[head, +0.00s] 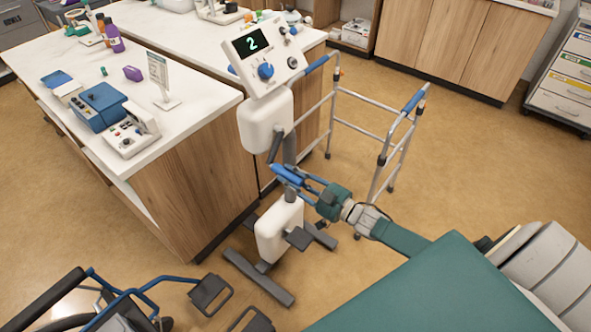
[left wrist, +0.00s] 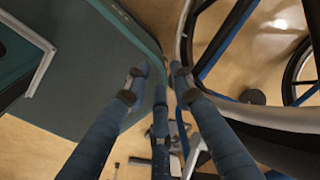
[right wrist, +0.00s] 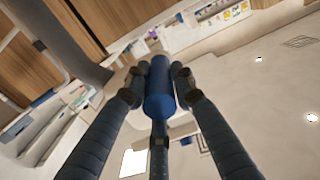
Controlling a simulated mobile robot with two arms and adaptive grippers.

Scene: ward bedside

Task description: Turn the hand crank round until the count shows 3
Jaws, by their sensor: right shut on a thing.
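The exercise machine has a tilted console (head: 262,55) whose dark display (head: 252,43) reads 2. A white upper housing (head: 266,120) sits below it, with a dark crank arm (head: 274,147) at its side. My right gripper (head: 288,175) reaches in from the right, below this housing. In the right wrist view its fingers close around the blue crank handle (right wrist: 160,88), which stands between the fingertips.
A white-topped counter (head: 205,101) with devices stands left of the machine. A walking frame (head: 365,130) stands behind it to the right. A wheelchair (head: 130,295) is at front left, and a green bed (head: 440,290) at front right. The lower housing (head: 278,230) has pedals.

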